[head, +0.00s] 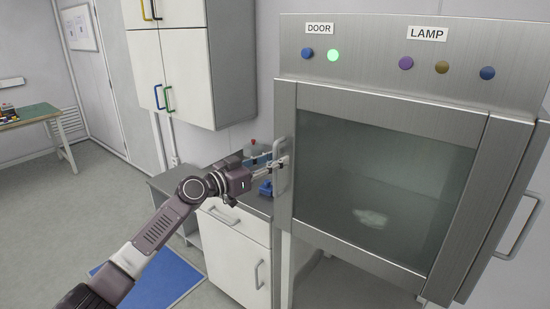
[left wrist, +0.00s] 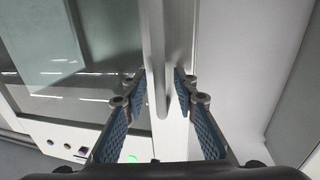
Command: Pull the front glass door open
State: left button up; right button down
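The front glass door (head: 385,185) has a steel frame and dark glass. It looks closed against the cabinet, with a pale patch visible through the glass. Its upright handle (head: 281,178) is on the left edge. My left gripper (head: 280,163) is at this handle, coming from the left. In the left wrist view the handle (left wrist: 157,60) runs between the two open fingers (left wrist: 162,82). Firm contact on both sides cannot be made out. My right gripper is not in view.
The cabinet (head: 480,40) carries DOOR buttons, one lit green (head: 333,55), and LAMP buttons. A second handle (head: 517,226) is on its right side. A low counter (head: 180,185) with bottles stands behind my left arm. Wall cupboards (head: 187,75) hang above. Open floor lies at left.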

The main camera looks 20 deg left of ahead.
pick_arm(q)
jog(key=shift+w, duration=0.1)
grip_shut()
dwell(0.5)
